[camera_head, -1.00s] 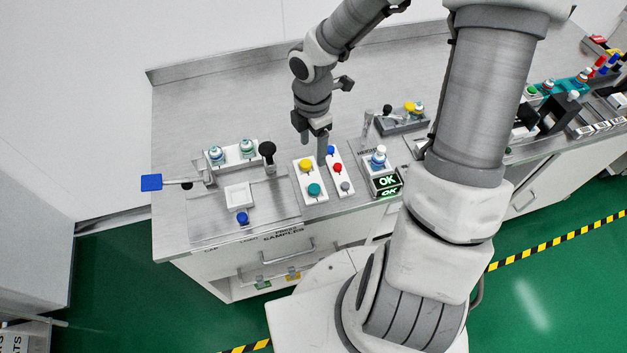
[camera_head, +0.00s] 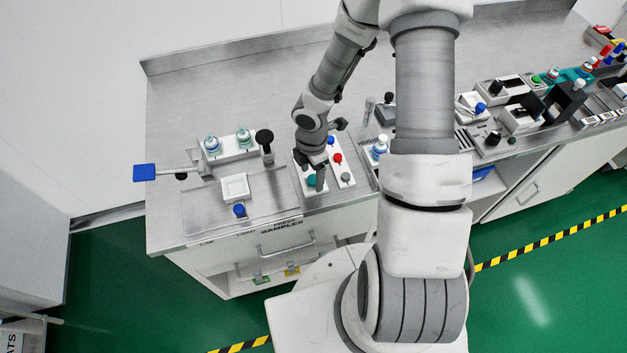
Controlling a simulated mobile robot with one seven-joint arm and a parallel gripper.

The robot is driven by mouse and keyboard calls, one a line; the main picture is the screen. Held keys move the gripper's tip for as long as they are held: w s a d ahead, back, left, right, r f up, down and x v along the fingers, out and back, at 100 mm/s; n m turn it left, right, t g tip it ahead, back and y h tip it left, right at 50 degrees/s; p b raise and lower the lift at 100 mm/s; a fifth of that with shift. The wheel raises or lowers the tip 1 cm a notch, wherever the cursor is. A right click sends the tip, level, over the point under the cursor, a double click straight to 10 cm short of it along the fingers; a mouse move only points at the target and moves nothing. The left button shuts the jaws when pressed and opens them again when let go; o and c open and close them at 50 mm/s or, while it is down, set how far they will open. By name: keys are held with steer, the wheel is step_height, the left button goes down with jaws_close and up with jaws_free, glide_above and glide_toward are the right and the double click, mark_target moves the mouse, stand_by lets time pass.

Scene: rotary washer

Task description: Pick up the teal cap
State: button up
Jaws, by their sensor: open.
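The teal cap (camera_head: 312,181) sits at the front of a white block (camera_head: 306,188) on the steel worktop, partly covered by my gripper. My gripper (camera_head: 319,179) points down right at the teal cap, with its fingers open. At least one finger overlaps the cap's right side in the picture. I cannot tell whether the fingers touch the cap or stand on both sides of it. The yellow cap on the same block is hidden behind my gripper.
Beside the block is a white strip with blue, red (camera_head: 337,159) and grey knobs. To the left are a square white tray (camera_head: 235,187), a blue knob (camera_head: 239,210), a holder with two bottles (camera_head: 228,147) and a black-knobbed lever (camera_head: 265,138). A capped bottle (camera_head: 379,148) stands right.

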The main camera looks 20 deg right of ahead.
steer(key=shift+f, duration=0.75)
jaws_close()
steer(key=shift+r, duration=0.1)
